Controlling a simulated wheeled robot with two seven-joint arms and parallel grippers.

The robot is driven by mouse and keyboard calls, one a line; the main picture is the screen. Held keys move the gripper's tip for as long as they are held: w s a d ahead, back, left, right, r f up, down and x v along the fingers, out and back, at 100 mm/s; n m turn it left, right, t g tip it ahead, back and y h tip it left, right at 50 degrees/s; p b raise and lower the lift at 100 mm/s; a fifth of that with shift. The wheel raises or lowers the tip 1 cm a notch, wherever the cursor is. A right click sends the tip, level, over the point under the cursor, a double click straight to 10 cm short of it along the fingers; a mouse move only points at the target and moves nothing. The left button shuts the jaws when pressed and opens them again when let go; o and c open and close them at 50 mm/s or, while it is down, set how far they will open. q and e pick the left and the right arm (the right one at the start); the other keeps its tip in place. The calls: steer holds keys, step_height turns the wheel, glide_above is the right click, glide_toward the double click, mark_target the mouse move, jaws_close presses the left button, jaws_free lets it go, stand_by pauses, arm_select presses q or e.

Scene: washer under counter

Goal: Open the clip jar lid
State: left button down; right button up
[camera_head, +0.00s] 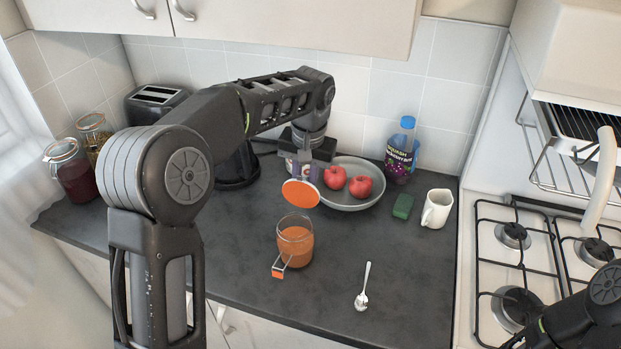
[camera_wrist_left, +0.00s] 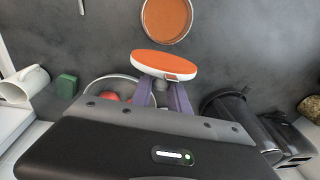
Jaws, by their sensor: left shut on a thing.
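The clip jar (camera_head: 295,247) stands on the dark counter, glass with orange contents. Its mouth is uncovered, and it shows from above in the left wrist view (camera_wrist_left: 167,18). The wire clip with an orange tab (camera_head: 278,270) hangs loose at its front. The lid (camera_head: 301,194), an orange disc with a pale rim, is tipped up behind and above the mouth; it also shows in the left wrist view (camera_wrist_left: 163,66). My left gripper (camera_head: 302,173) is shut on the lid's edge with its purple fingers. Whether a hinge joins lid and jar is unclear. My right gripper is out of frame.
A grey bowl with red apples (camera_head: 361,186) stands close behind the lid. A bottle (camera_head: 401,150), green sponge (camera_head: 403,206) and white jug (camera_head: 437,208) are to the right. A spoon (camera_head: 363,287) lies right of the jar. The front left counter is clear.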

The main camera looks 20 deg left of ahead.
arm_select(q)
steer(key=c, duration=1.3)
jaws_free()
steer(key=shift+r, duration=0.1)
steer(key=r, duration=0.5)
steer(key=shift+s+d+r+b, duration=0.3)
steer(key=shift+d+r+b, duration=0.05)
steer(key=shift+d, duration=0.05)
steer(key=shift+s+d+r+p, duration=0.1)
steer(key=shift+r+p, duration=0.25)
steer(key=shift+r, duration=0.65)
